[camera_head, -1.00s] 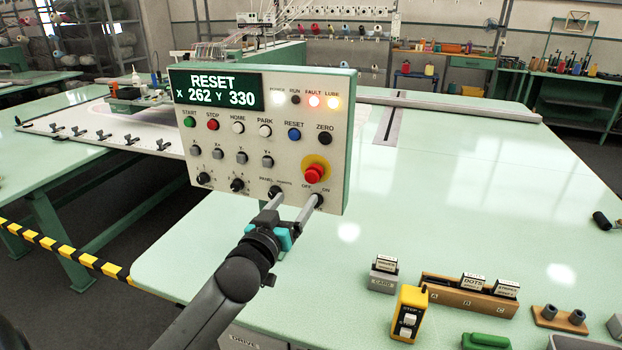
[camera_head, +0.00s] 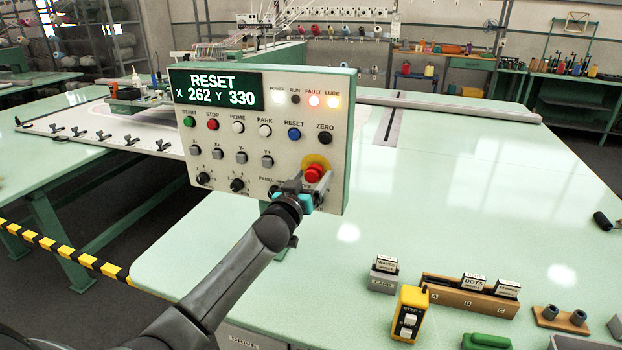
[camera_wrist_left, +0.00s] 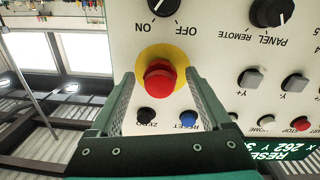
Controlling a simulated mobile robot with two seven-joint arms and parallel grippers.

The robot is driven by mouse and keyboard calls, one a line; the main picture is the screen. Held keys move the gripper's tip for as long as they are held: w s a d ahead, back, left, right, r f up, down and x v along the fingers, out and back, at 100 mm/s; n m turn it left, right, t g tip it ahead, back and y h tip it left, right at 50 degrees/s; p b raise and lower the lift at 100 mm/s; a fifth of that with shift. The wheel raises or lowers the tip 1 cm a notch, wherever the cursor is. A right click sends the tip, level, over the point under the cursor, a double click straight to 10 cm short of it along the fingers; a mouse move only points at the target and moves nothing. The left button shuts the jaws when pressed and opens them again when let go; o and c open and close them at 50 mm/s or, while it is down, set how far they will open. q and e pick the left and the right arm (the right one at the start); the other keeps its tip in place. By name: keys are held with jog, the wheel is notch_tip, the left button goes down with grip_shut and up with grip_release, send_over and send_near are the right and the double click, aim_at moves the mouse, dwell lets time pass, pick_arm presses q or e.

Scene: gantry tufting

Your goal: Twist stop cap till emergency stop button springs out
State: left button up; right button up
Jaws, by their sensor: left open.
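The emergency stop button (camera_head: 315,173) is a red mushroom cap on a yellow disc at the lower right of the control panel (camera_head: 225,158). In the left wrist view the red cap (camera_wrist_left: 160,78) sits between the fingertips, with the yellow disc behind it. My left gripper (camera_head: 305,180) is open at the cap, with one finger on each side (camera_wrist_left: 160,85). Whether the fingers touch the cap cannot be told. The gripper hides the lower right knobs in the head view. The display reads RESET, X 262 Y 330. My right gripper is not in view.
White, red and amber lamps are lit on the panel, with FAULT (camera_head: 314,100) red. RESET (camera_head: 294,134) and ZERO (camera_head: 325,138) buttons sit just above the stop button. A yellow pendant (camera_head: 409,314) and label blocks lie on the green table (camera_head: 440,200), whose middle is clear.

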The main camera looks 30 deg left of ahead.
pick_arm(q)
jog(key=shift+c, duration=0.4)
grip_shut()
jog(key=shift+m, duration=0.4)
jog(key=m+p, duration=0.1)
jog(key=m, duration=0.1)
jog(key=shift+r+m+p, duration=0.1)
jog(key=shift+m+p, duration=0.2)
jog(key=shift+p, duration=0.05)
jog(key=m+p, duration=0.1)
jog(key=m, duration=0.3)
jog(key=shift+m, duration=0.3)
dwell(0.4)
jog(key=shift+o, duration=0.4)
grip_release()
